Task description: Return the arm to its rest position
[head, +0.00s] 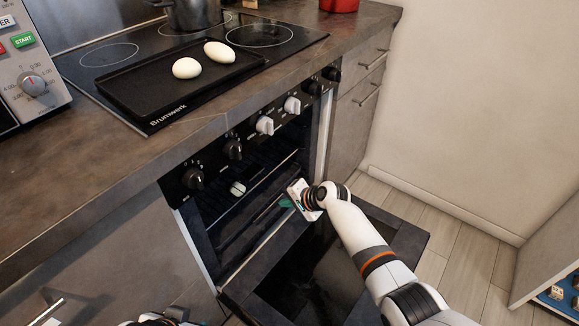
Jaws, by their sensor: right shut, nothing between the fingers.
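My right arm (350,225) reaches in from the lower right over the lowered oven door (400,235). My right gripper (287,202) is at the oven opening, just above the inner part of the door; its fingers are small in view, shut and empty. The oven (215,205) is open, with its door folded down and dark racks inside. A small part of my left arm (155,320) shows at the bottom edge; the left gripper's fingers cannot be made out.
A black baking tray (140,98) with two pale oval items (219,52) lies on the cooktop (290,45). A pot (195,14) stands behind it. A microwave (30,70) is at the left. Drawers (360,100) flank the oven. Floor (450,220) is free at right.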

